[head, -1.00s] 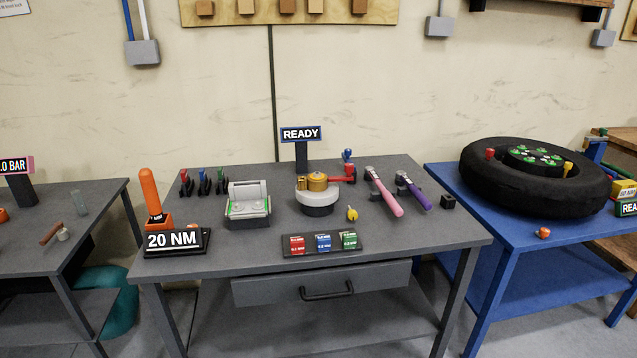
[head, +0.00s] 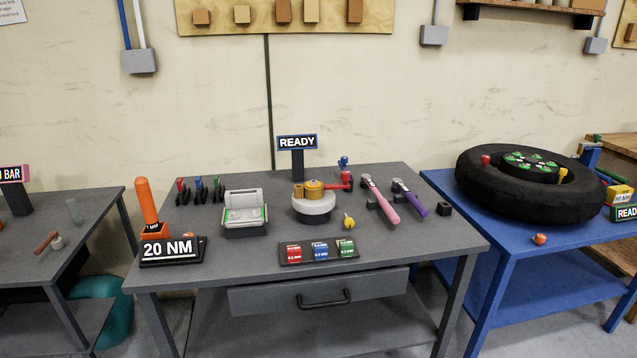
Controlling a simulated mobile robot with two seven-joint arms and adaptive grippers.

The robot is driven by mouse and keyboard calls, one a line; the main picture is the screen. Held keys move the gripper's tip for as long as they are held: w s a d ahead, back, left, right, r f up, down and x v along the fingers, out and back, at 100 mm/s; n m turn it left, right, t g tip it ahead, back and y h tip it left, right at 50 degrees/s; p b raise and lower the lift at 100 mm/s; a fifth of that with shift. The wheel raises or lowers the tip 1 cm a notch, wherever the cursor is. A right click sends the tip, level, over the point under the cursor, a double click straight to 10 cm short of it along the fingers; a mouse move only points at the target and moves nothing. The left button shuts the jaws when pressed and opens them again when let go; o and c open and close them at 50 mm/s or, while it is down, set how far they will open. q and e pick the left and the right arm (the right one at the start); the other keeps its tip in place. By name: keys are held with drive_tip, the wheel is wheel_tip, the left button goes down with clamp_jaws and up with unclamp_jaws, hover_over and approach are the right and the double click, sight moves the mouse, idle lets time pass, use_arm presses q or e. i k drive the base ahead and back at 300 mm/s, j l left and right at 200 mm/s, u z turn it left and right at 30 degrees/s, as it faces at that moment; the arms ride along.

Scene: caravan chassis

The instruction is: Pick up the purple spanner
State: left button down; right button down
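The purple spanner (head: 414,204) lies toward the right of the grey table (head: 245,262). Its grey head points to the back left and its purple handle slants toward the front right. A pink-handled spanner (head: 386,209) lies just left of it, nearly parallel and apart from it. Small dark blocks sit by the two spanners; I cannot tell whether they bear them. Neither of my grippers is in the head view.
A small black block (head: 444,209) stands right of the purple spanner. A white round stand (head: 314,207) with yellow and red parts is left of the spanners. A card tray (head: 318,251) lies in front. A blue table (head: 500,243) with a tyre (head: 481,189) adjoins on the right.

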sight(397, 186)
drive_tip(key=i+l+z, duration=0.1)
drive_tip(key=l, duration=0.25)
drive_tip(key=i+l+z, duration=0.1)
drive_tip(key=l, duration=0.25)
drive_tip(key=i+l, duration=0.3)
drive_tip(key=k+l+z, duration=0.05)
